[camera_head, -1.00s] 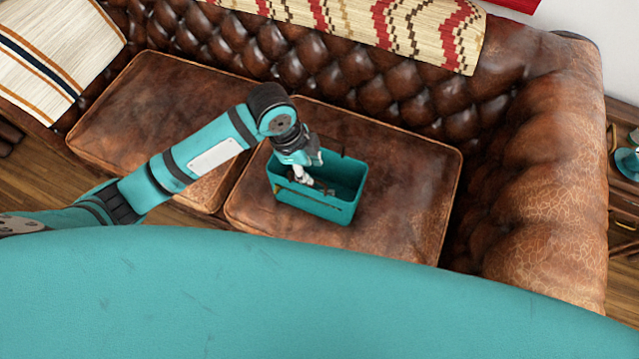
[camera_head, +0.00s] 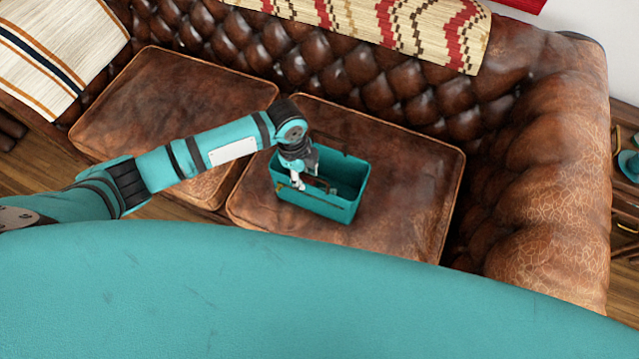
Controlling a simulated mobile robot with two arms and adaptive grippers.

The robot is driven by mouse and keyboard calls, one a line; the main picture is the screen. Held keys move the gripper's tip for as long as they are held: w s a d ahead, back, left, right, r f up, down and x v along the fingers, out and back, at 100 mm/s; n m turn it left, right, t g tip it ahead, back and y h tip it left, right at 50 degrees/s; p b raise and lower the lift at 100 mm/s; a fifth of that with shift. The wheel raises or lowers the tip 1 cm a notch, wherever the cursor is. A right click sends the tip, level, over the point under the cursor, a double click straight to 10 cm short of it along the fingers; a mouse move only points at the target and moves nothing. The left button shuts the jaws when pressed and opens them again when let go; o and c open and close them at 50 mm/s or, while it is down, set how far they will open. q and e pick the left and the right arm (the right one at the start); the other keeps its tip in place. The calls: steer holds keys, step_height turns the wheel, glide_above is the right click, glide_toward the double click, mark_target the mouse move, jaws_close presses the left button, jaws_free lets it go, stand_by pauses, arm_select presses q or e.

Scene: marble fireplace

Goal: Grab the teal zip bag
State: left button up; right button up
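The teal zip bag (camera_head: 325,203) is an open-topped, box-like bag resting upright on the right seat cushion of the brown leather sofa. My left gripper (camera_head: 298,182) is over the bag's left end, pointing down with its fingertips at the near-left rim. The fingers are small and partly overlap the rim, so I cannot tell whether they are closed on it. A dark strip, perhaps the zip or handle, shows inside the bag's opening. My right gripper is not in view.
The brown leather sofa's right cushion (camera_head: 410,190) has free room around the bag. The tufted backrest rises behind, and the thick right armrest (camera_head: 550,180) stands to the right. A striped throw (camera_head: 60,50) lies at the far left. A wooden side table is at the right edge.

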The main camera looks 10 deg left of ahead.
mark_target(310, 186)
arm_select(q)
steer(key=shift+d+f, duration=0.25)
steer(key=shift+f, duration=0.7)
steer(key=shift+d+f, duration=0.25)
steer(key=shift+f, duration=0.75)
steer(key=shift+d+f, duration=0.25)
steer(key=shift+f, duration=0.7)
jaws_close()
steer(key=shift+r, duration=0.1)
